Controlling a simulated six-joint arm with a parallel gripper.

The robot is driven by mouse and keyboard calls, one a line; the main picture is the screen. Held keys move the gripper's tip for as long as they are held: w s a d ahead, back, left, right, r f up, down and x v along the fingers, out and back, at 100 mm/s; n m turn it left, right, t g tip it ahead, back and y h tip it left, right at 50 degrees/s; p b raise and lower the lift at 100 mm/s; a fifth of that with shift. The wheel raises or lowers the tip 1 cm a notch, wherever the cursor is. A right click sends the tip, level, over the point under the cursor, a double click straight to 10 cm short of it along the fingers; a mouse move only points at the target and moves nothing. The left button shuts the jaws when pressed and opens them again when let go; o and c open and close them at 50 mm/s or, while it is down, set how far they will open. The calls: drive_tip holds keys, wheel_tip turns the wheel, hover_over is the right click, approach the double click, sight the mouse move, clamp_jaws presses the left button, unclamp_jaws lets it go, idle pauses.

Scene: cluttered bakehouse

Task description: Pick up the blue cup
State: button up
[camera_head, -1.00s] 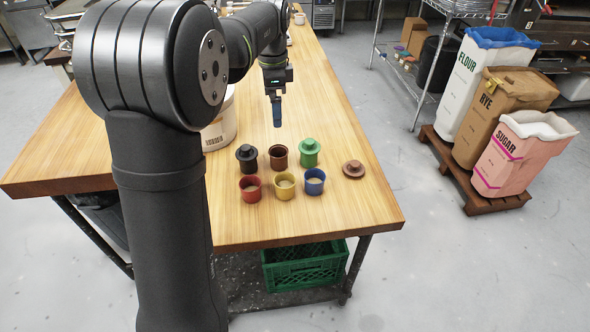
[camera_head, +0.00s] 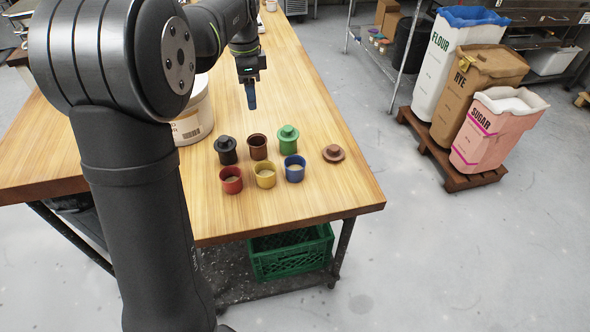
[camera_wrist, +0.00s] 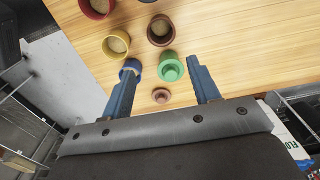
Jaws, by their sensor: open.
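The blue cup (camera_head: 294,172) stands upright at the right end of the front row of cups, with pale contents inside. In the wrist view the blue cup (camera_wrist: 131,64) shows just beyond the left finger, which partly hides it. My gripper (camera_head: 251,106) hangs above the table, behind the cups and apart from them, pointing down. In the wrist view my gripper (camera_wrist: 166,78) has its two blue fingers spread with nothing held between them.
A red cup (camera_head: 231,183) and yellow cup (camera_head: 265,177) share the front row. Behind stand a black lidded cup (camera_head: 227,154), an open brown cup (camera_head: 258,149) and a green lidded cup (camera_head: 288,142). A brown lid (camera_head: 333,153) lies right. A white tub (camera_head: 194,118) stands left.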

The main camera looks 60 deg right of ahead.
drive_tip(key=m+t+h, duration=0.1)
drive_tip(key=m+t, duration=0.8)
drive_tip(key=t, duration=0.4)
approach(303, 172)
drive_tip(key=shift+t, duration=0.3)
drive_tip(key=x, duration=0.7)
drive_tip(key=shift+w+f, duration=0.25)
drive_tip(key=shift+f, duration=0.05)
drive_tip(key=shift+x, duration=2.7)
drive_tip(key=shift+d+f, duration=0.2)
drive_tip(key=c, duration=0.6)
